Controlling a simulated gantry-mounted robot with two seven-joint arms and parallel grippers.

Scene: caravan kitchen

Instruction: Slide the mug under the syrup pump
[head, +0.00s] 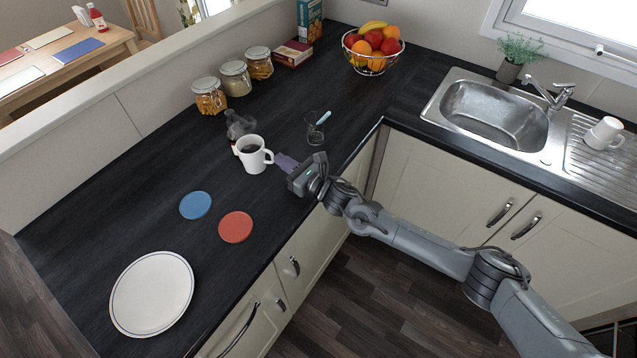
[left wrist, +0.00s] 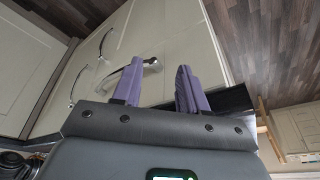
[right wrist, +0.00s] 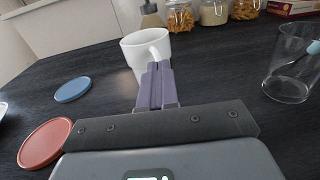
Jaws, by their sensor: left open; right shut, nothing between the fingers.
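The white mug (head: 250,160) stands upright on the dark worktop, its handle toward my right gripper. It also shows in the right wrist view (right wrist: 133,50). The syrup pump bottle (head: 239,124), smoky and see-through, stands just behind the mug, which hides its lower part. Its top shows behind the mug in the right wrist view (right wrist: 150,14). My right gripper (head: 279,160) is shut and empty, low over the worktop, fingertips close to the mug's handle. Whether they touch it I cannot tell. My left gripper (left wrist: 160,70) is open and empty, facing cupboard fronts, outside the head view.
A glass with a spoon (head: 315,128) stands right of the bottle, behind my right gripper. Several jars (head: 234,78) line the wall. A blue coaster (head: 196,205), a red coaster (head: 235,227) and a plate (head: 152,293) lie nearer. Worktop between mug and coasters is clear.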

